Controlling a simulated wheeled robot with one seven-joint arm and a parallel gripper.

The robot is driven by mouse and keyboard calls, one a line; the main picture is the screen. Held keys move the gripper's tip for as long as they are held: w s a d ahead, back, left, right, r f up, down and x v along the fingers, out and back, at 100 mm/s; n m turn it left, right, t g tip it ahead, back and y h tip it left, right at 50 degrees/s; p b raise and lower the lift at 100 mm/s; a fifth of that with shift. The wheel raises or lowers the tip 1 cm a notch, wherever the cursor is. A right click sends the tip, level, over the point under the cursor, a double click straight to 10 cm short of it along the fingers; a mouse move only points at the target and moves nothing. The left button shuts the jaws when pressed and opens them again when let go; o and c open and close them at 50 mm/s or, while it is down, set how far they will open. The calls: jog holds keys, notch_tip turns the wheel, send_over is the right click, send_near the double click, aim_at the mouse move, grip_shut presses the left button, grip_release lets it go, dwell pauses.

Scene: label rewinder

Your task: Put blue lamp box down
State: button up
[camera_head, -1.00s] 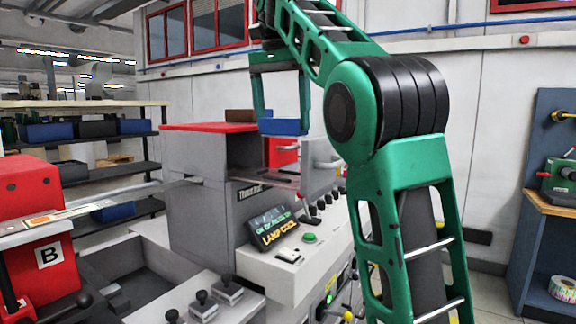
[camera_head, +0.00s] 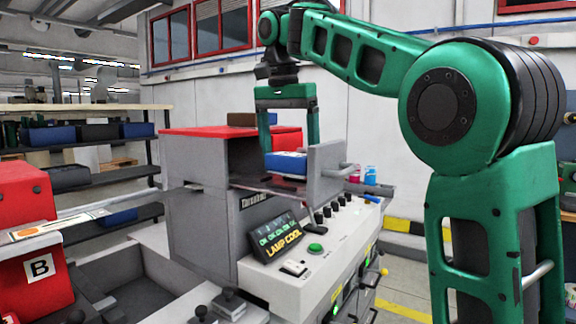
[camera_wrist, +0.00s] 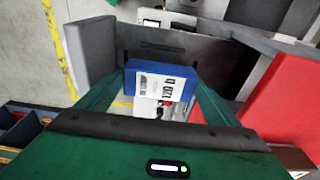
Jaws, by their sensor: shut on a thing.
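The blue lamp box (camera_head: 287,163) has a white label on its top and is held between the two green fingers of my gripper (camera_head: 290,152). In the wrist view the same blue box (camera_wrist: 160,84) sits between the fingertips. My gripper is shut on it, pointing downward. The box is at the open bay of the grey lamp machine (camera_head: 192,185), just above or on its grey shelf (camera_head: 254,183). I cannot tell whether the box touches the shelf. The machine's display reads "LAMP COOL" (camera_head: 275,236).
A grey upright door panel (camera_head: 325,165) stands close to the right of the box. The red machine top (camera_head: 208,131) lies to the left; its red cover (camera_wrist: 285,108) is near the gripper in the wrist view. Shelving with bins (camera_head: 80,133) stands far left.

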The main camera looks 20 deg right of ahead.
aim_at(286, 155)
jog(key=shift+f, duration=1.1)
jog(key=shift+f, duration=0.1)
jog(key=o, duration=1.3)
jog(key=shift+s+a+r, duration=0.1)
jog(key=shift+a+r, duration=0.05)
jog(key=shift+r, duration=1.1)
jog(key=shift+s+a+r, duration=0.15)
jog(key=shift+r, duration=1.15)
jog(key=shift+s+a+r, duration=0.1)
jog(key=shift+a+r, duration=0.05)
jog(key=shift+r, duration=1.1)
